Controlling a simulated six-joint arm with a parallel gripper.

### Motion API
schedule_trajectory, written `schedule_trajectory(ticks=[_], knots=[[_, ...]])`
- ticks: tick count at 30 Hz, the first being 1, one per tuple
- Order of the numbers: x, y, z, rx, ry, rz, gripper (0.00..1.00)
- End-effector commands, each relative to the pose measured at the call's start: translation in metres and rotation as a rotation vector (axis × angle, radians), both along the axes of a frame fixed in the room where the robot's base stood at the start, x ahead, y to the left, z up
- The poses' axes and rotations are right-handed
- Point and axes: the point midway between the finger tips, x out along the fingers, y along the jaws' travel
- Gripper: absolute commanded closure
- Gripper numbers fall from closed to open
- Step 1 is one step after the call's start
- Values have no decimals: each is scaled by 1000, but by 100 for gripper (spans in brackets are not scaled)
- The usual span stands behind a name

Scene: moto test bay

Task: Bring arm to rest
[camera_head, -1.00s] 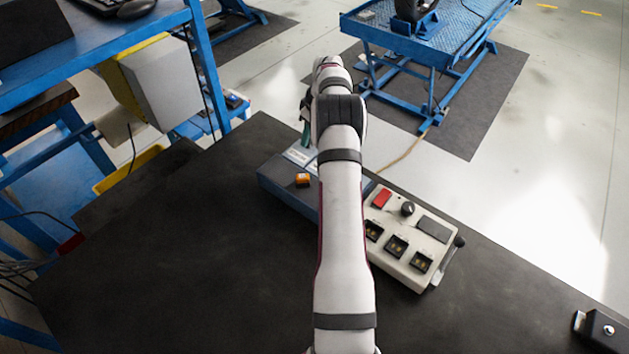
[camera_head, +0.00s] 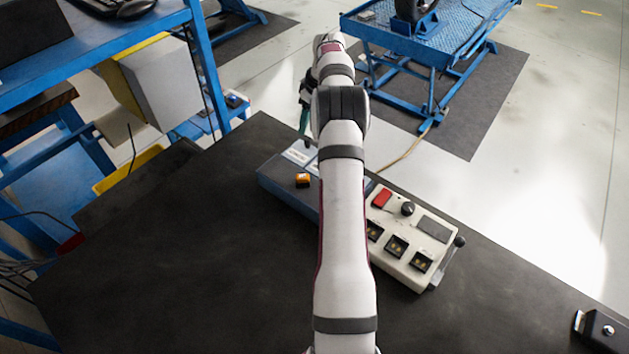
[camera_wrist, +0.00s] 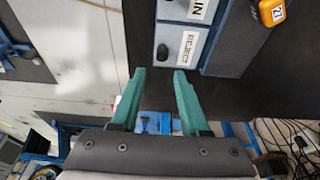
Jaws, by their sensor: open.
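My arm reaches away from me over the dark table in the head view. My gripper (camera_head: 304,125) is at its far end, partly hidden by the arm, with a teal finger pointing down near the blue-grey box (camera_head: 275,190). In the wrist view my gripper (camera_wrist: 160,74) has two teal fingers spread apart with nothing between them. The blue-grey box (camera_wrist: 238,42) lies beyond the fingertips there, with labels reading "IN" and "REJECT".
A pale control box (camera_head: 410,235) with a red button, a knob and several dark sockets stands right of my arm. A small black device (camera_head: 600,330) is at the lower right. A blue workbench (camera_head: 100,75) stands left and a blue lift table (camera_head: 440,50) behind. The table's left part is clear.

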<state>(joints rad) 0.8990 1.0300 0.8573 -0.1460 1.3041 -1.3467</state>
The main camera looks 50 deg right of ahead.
Motion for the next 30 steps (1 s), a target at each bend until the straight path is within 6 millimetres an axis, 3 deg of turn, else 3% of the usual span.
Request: schedule_trajectory(ticks=[6, 17, 20, 23, 26, 27, 29, 30], knots=[[0, 0, 20, -1, 0, 1, 55], [0, 0, 21, 0, 0, 1, 55], [5, 12, 30, 8, 2, -5, 55], [19, 70, 65, 45, 16, -37, 55], [18, 167, 110, 103, 52, -100, 55], [9, 207, 125, 124, 69, -128, 55], [-14, 265, 142, 153, 100, -171, 55], [-35, 302, 150, 169, 121, -202, 55]])
